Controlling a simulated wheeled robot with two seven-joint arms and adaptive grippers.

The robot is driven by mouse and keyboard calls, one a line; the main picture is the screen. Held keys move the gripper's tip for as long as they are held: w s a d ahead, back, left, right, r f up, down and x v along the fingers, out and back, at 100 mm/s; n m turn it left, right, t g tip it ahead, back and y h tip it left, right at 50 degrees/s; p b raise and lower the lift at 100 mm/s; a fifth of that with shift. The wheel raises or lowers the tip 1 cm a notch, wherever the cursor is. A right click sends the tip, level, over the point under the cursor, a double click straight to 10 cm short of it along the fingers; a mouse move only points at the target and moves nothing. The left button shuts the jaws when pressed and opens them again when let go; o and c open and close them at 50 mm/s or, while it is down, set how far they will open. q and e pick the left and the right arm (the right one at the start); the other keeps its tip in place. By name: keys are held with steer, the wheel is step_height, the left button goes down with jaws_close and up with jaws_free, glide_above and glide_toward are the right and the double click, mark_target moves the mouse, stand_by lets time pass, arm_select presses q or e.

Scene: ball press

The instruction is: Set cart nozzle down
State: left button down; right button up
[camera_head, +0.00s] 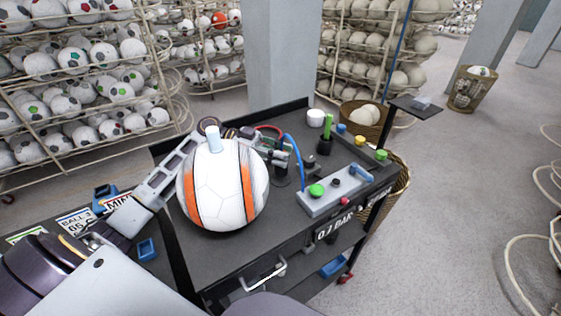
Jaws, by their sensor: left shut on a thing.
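A white ball with orange and black stripes (222,190) rests on the black cart top (220,253). My left arm comes in from the left and passes behind the ball. My left gripper (272,152) shows beyond the ball's upper right side, with its jaws shut. The cart nozzle seems to be in them, but its shape is hard to make out among the dark parts there. A blue hose (298,160) runs from near the gripper down to the grey control box (335,195). My right gripper is not in view.
The control box has a green button and a blue lever. Small coloured caps (360,140) and a dark holder with a green stick (326,140) stand at the cart's far right. Ball racks (85,75) and a pillar stand behind. The cart's front top is clear.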

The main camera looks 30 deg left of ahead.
arm_select(q)
step_height(320, 180, down, 3)
steer(key=shift+r, duration=0.15)
steer(key=shift+f, duration=0.25)
steer(key=c, duration=1.2)
jaws_free()
steer(key=shift+c, duration=0.2)
steer(key=shift+o, duration=0.2)
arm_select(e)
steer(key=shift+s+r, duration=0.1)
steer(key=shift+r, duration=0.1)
arm_select(q)
steer(key=shift+r, duration=0.15)
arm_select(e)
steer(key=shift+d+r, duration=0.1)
